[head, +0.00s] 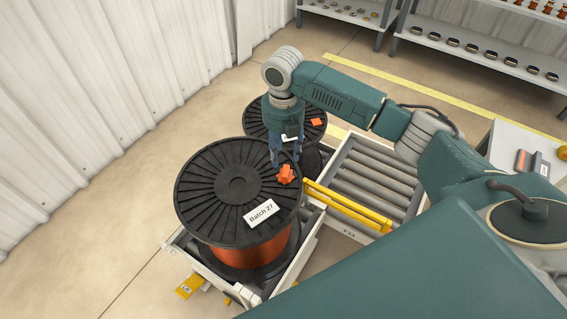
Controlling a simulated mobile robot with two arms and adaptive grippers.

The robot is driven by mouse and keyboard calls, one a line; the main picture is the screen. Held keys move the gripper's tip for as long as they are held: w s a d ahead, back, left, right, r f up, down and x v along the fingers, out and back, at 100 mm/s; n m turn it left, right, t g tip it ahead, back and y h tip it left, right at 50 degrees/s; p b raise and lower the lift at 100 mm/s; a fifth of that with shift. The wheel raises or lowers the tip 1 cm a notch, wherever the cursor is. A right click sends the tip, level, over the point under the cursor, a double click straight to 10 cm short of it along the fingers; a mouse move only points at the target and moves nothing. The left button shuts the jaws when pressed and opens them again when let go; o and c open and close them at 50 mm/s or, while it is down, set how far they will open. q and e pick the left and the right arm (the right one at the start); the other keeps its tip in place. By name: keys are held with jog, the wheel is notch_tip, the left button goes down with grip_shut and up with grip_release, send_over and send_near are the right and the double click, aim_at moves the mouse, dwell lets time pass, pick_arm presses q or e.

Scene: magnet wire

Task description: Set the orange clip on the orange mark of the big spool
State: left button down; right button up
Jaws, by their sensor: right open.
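The big spool (205,185) stands upright in the foreground, with a black ribbed top flange and copper-orange wire below it. The orange clip (286,175) sits at the right part of that flange, near the rim. I cannot make out an orange mark under or around it. My right gripper (285,164) points down just behind the clip, its fingers apart and open. The fingertips are close to the clip; I cannot tell if they touch it. My left gripper is not in view.
A second black spool (257,127) stands behind, with an orange patch (317,121) on its flange. A white label (261,213) reads "Batch 27". A roller conveyor (365,185) and yellow bar (345,205) lie to the right. A corrugated wall (110,80) bounds the left.

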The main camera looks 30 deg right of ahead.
notch_tip(320, 180, up, 5)
dwell(0.3)
jog(key=shift+s+a+f, duration=0.1)
dwell(0.3)
